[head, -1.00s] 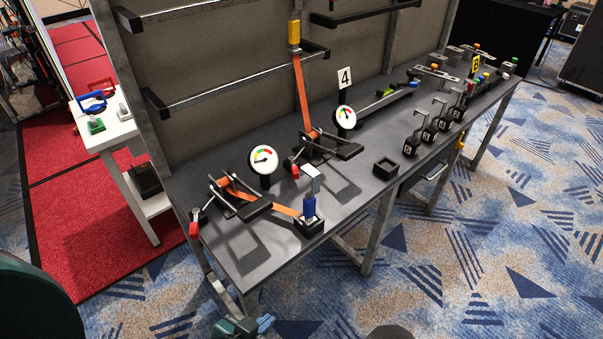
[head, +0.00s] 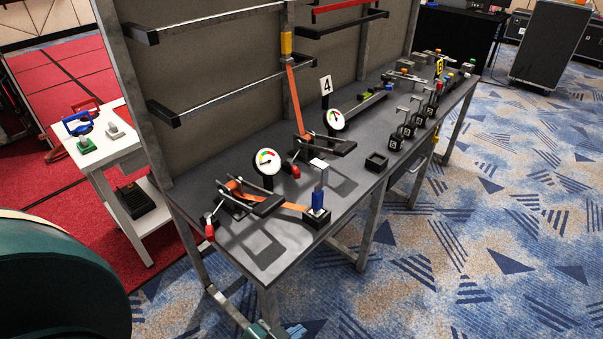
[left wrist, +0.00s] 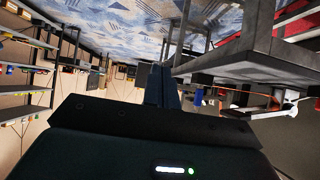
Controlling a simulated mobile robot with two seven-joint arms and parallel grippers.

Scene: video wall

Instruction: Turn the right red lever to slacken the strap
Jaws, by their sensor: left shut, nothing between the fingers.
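The right red lever (head: 296,171) is on the right ratchet (head: 318,145), on the dark workbench (head: 268,245). An orange strap (head: 297,95) runs up from this ratchet to a yellow buckle (head: 286,45). The left red lever (head: 210,231) hangs at the bench's near left edge, by the left ratchet (head: 245,196). Its strap runs to a blue-handled piece (head: 318,200). My left gripper (head: 293,332) is shut and empty at the bottom edge, below the bench's near corner and apart from both levers. Its fingers show in the left wrist view (left wrist: 163,85). My right gripper is out of view.
Round gauges stand by the left (head: 268,161) and right (head: 333,119) ratchets, with a "4" sign (head: 326,85) behind. A small black box (head: 376,162) and several numbered blocks (head: 405,125) stand farther right. A white side table (head: 100,148) is left. The patterned floor in front is clear.

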